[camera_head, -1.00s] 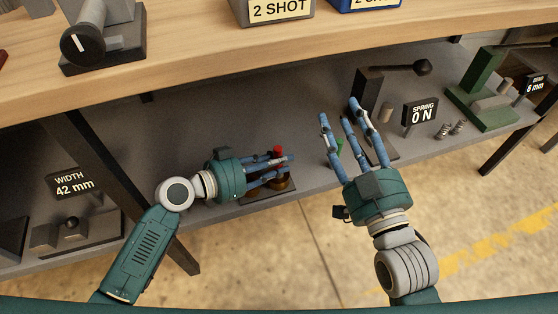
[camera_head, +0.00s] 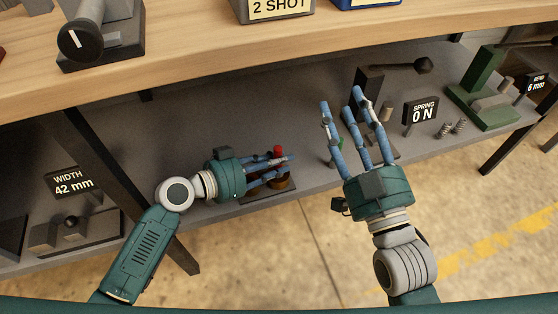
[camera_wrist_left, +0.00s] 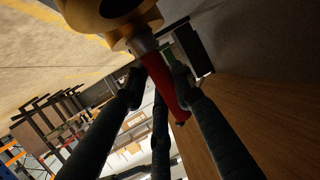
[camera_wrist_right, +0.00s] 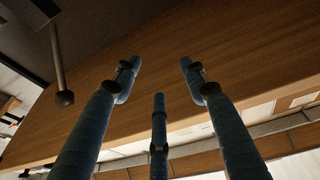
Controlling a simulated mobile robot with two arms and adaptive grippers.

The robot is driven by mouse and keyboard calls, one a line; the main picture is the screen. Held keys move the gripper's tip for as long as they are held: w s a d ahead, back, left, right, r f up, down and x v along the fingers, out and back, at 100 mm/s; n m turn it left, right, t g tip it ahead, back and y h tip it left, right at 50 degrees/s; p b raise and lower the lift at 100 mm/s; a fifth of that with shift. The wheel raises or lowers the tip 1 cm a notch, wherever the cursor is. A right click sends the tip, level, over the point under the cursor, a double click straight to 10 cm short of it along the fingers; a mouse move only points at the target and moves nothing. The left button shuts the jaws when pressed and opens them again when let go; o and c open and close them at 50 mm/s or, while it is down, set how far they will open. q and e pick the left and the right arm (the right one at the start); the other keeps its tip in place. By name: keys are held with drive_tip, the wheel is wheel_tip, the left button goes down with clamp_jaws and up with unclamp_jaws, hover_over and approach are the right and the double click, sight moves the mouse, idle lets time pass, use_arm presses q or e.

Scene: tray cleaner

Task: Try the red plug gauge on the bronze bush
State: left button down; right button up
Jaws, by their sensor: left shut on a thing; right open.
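The red plug gauge (camera_head: 278,151) is upright on the lower shelf, its red handle between the fingers of my left gripper (camera_head: 287,167). The bronze bush (camera_head: 281,184) is directly below it on a dark base. In the left wrist view the fingers close around the red handle (camera_wrist_left: 164,82). The gauge's grey metal end meets the bronze bush (camera_wrist_left: 112,14); how deep it sits I cannot tell. My right gripper (camera_head: 345,98) is open and empty, raised in front of the shelf to the right. In the right wrist view its fingers (camera_wrist_right: 158,75) are spread with nothing between them.
A green-handled piece (camera_head: 341,143) stands behind my right gripper's fingers. A spring tester with a "0 N" sign (camera_head: 420,112) and a green press (camera_head: 482,85) stand further right. A "42 mm" width gauge (camera_head: 72,182) is at left. The wooden bench top (camera_head: 200,55) overhangs the shelf.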

use_arm(q)
drive_tip(key=shift+f, duration=0.15)
use_arm(e)
drive_tip(key=shift+s+a+r+t+y, duration=0.1)
drive_tip(key=shift+s+r+t+y, duration=0.1)
drive_tip(key=shift+r, duration=0.3)
drive_tip(key=shift+s+r+t+y, duration=0.1)
drive_tip(key=shift+r+t, duration=0.1)
drive_tip(key=shift+r, duration=0.25)
drive_tip(key=shift+r, duration=0.1)
use_arm(q)
drive_tip(key=shift+f+b, duration=0.15)
drive_tip(key=shift+b, duration=0.15)
use_arm(e)
drive_tip(key=shift+s+r+t, duration=0.25)
drive_tip(key=shift+r+t, duration=0.05)
drive_tip(key=shift+r, duration=0.25)
drive_tip(key=shift+r, duration=0.1)
use_arm(q)
drive_tip(key=shift+f, duration=0.15)
use_arm(e)
drive_tip(key=shift+s+r+t, duration=0.3)
drive_tip(key=shift+r+t, duration=0.1)
drive_tip(key=shift+r, duration=0.15)
drive_tip(key=shift+r+y, duration=0.1)
drive_tip(key=shift+y, duration=0.2)
